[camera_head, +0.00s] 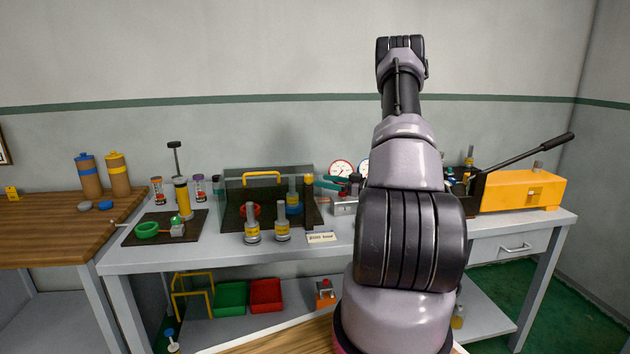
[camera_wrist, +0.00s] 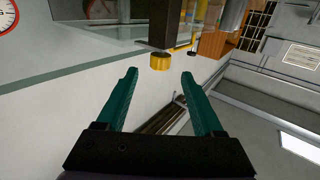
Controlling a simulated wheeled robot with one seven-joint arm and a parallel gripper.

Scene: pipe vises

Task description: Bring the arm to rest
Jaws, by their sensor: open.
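My gripper (camera_wrist: 160,85) shows in the wrist view with its two green fingers spread apart and nothing between them. Beyond the fingertips, a dark block with a yellow round end (camera_wrist: 159,61) hangs into the view; I cannot tell how far off it is. In the head view my arm rises in front of the bench, bent, with its upper part standing high against the wall. In that view, a green piece that may be a finger of my gripper shows left of the arm, near the gauges; the rest of the gripper is hidden behind the arm.
The white bench (camera_head: 140,259) carries a clear-shielded station (camera_head: 232,187), several cylinders, a green ring (camera_head: 147,230) on a dark mat and a yellow box (camera_head: 522,191) with a long lever. Green (camera_head: 230,298) and red (camera_head: 266,295) bins sit below. A wooden table (camera_head: 40,230) stands left.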

